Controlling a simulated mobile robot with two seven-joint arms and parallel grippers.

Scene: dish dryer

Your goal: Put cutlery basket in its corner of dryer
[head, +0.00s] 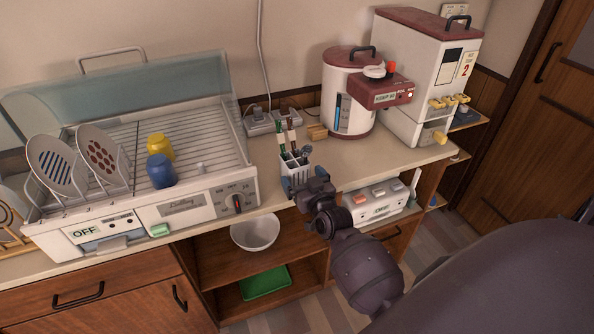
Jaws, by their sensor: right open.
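The white cutlery basket (290,168) stands upright on the counter, just right of the dish dryer (185,212). It holds several utensils with green, brown and dark handles. My right gripper (292,182) is open at the basket's front side, low down, and covers part of it. I cannot tell whether the fingers touch the basket. The dryer's clear lid is raised. Two patterned plates (103,158) stand at the rack's left, and a yellow cup (160,147) and a blue cup (161,172) are near its middle. The rack's right part looks bare. My left gripper is out of view.
A power strip (259,124) with a cord lies behind the basket. A white pot with a red lid (350,95) and a tall white dispenser (425,80) stand at the right. Below the counter are a white bowl (255,233), a green tray (264,281) and a switch box (379,202).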

